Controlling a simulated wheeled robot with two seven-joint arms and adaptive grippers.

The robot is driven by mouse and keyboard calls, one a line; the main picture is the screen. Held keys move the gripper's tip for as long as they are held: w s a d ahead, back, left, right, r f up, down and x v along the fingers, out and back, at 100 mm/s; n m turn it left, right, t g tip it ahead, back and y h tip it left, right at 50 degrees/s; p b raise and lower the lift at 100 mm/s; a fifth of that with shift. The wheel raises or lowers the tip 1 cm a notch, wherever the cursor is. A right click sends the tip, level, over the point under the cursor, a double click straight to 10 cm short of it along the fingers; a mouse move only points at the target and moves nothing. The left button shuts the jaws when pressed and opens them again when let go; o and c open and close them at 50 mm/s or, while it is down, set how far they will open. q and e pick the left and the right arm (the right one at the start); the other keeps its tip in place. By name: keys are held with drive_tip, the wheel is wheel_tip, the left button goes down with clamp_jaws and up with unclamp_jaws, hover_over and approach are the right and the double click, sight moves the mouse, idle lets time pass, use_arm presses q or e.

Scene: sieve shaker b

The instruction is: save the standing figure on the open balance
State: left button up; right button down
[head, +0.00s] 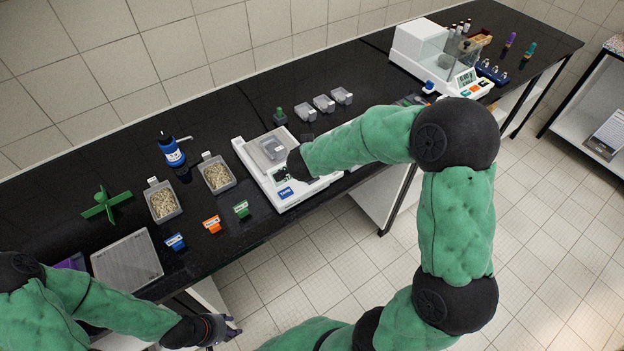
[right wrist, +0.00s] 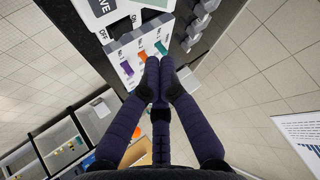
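The open balance (head: 245,160) is a white, low instrument in the middle of the bench in the head view. A grey container (head: 270,148) sits on its pan. Its dark display shows, too small to read. My right arm's dark end covers its right side, and the right gripper is hidden there. In the right wrist view my right gripper (right wrist: 159,66) has its fingertips together with nothing between them. My left gripper (head: 232,326) is open and empty beyond the bench's front edge.
An enclosed balance (head: 408,48) is at the right. Bare bench lies around the tags.

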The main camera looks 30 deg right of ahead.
drive_tip(key=shift+f+b, duration=3.55)
drive_tip(key=shift+b, duration=0.1)
drive_tip(key=shift+f, duration=0.35)
drive_tip(key=shift+f, duration=0.15)
drive_tip(key=shift+f, duration=0.25)
drive_tip(key=shift+f, duration=0.45)
drive_tip(key=shift+r, duration=0.1)
drive_tip(key=shift+r+p, duration=0.75)
drive_tip(key=shift+p, duration=0.2)
